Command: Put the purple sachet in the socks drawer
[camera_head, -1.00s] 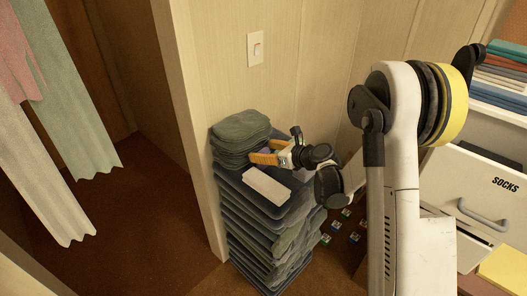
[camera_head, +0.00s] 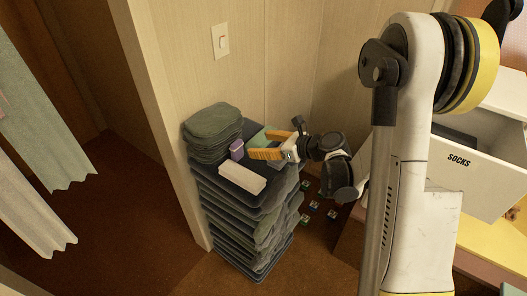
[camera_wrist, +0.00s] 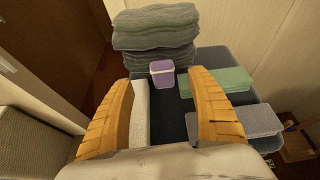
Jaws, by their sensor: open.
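The purple sachet (camera_head: 237,150) looks like a small upright purple block with a paler top. It stands on top of a tall stack of dark folded cloth, against a higher grey-green pile. In the wrist view the sachet (camera_wrist: 162,76) is ahead of my gripper (camera_wrist: 160,88), near the middle of the gap between the orange fingers. My gripper (camera_head: 262,146) is open and empty, just right of the sachet in the head view. The socks drawer (camera_head: 480,178), white and labelled SOCKS, stands open at the right; my arm hides part of it.
A white box (camera_head: 242,178) lies by the stack's front edge, close to the left finger in the wrist view. A green folded cloth (camera_wrist: 215,80) and a grey block (camera_wrist: 250,120) lie to the right. A wall corner borders the stack. Small coloured items (camera_head: 314,205) lie on the floor.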

